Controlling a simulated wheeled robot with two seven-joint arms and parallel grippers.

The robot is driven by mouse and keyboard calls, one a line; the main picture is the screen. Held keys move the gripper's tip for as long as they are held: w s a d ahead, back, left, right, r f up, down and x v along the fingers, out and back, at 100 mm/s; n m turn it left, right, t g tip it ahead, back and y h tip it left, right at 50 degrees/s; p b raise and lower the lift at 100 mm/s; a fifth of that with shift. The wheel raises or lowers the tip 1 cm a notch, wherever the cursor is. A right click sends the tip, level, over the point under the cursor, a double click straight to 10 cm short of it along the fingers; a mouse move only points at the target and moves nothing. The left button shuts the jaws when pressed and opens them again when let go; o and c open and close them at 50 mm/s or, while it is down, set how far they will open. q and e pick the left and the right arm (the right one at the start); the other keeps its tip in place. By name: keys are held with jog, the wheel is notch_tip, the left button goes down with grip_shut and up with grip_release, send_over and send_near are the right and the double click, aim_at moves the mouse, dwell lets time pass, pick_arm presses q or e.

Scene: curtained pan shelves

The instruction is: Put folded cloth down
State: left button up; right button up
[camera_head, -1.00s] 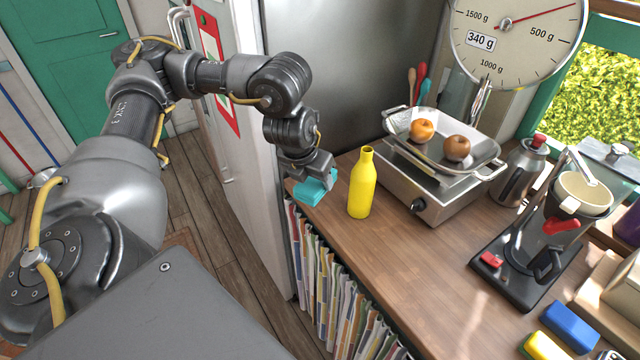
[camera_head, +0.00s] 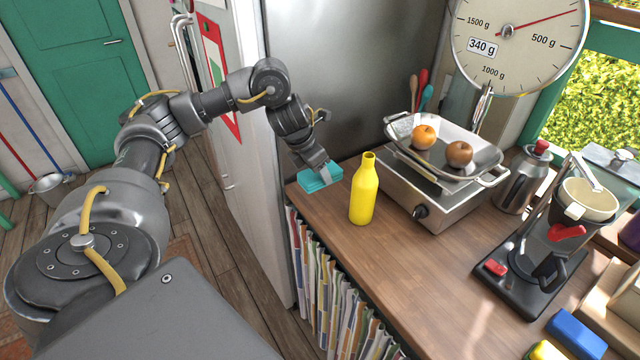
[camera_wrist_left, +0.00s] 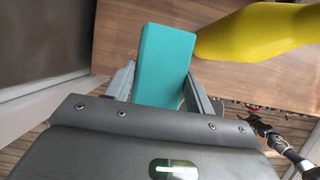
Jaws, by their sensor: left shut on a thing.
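The folded cloth (camera_head: 316,180) is a flat teal block at the left end of the wooden counter (camera_head: 420,265), near the front edge. It also shows in the left wrist view (camera_wrist_left: 162,62), between my fingers. My left gripper (camera_head: 322,172) is shut on the cloth from above. The cloth looks level and at or very near the counter top; I cannot tell whether it touches.
A yellow bottle (camera_head: 363,190) stands just right of the cloth and also shows in the left wrist view (camera_wrist_left: 250,32). A scale with a fruit pan (camera_head: 440,190) stands behind it. A grey fridge (camera_head: 340,80) is at the back left. The counter's front middle is clear.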

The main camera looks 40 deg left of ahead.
pick_arm(q)
jog(key=w+a+f, duration=0.2)
jog(key=w+f, duration=0.1)
jog(key=w+a+f, duration=0.1)
jog(key=f, duration=0.1)
jog(key=shift+w+a+f, duration=0.15)
jog(key=shift+w+a, duration=0.1)
jog(key=shift+w, duration=0.05)
jog(key=shift+w+a+f, duration=0.2)
jog(key=shift+w+f, duration=0.1)
jog(key=shift+f, duration=0.2)
jog(key=f+p, duration=0.2)
jog(key=f, duration=0.1)
jog(key=shift+w+a+f, duration=0.1)
jog(key=shift+w+a, duration=0.05)
jog(key=shift+a, duration=0.05)
jog(key=shift+f, duration=0.2)
jog(key=shift+f, duration=0.1)
jog(key=o, duration=0.9)
